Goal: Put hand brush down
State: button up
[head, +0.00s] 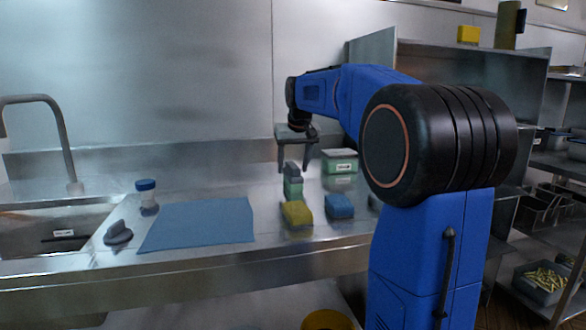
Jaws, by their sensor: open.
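My gripper (294,163) hangs over the steel counter with its fingers pointing down and spread apart. Just below the fingertips, a green block with a grey upper part (293,182) stands on the counter; it may be the hand brush, but it is too small to be sure. I cannot tell whether the fingers touch it. A dark grey object with a raised, knob-like part (118,233) lies at the left by the sink, and its kind is also unclear.
A yellow sponge (296,214) and a blue sponge (339,206) lie in front of the gripper. A green-and-white box (340,161) is behind. A blue mat (200,224) lies bare, beside a blue-capped shaker (147,197). The sink (60,213) is left.

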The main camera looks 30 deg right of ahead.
jog(key=v, duration=1.1)
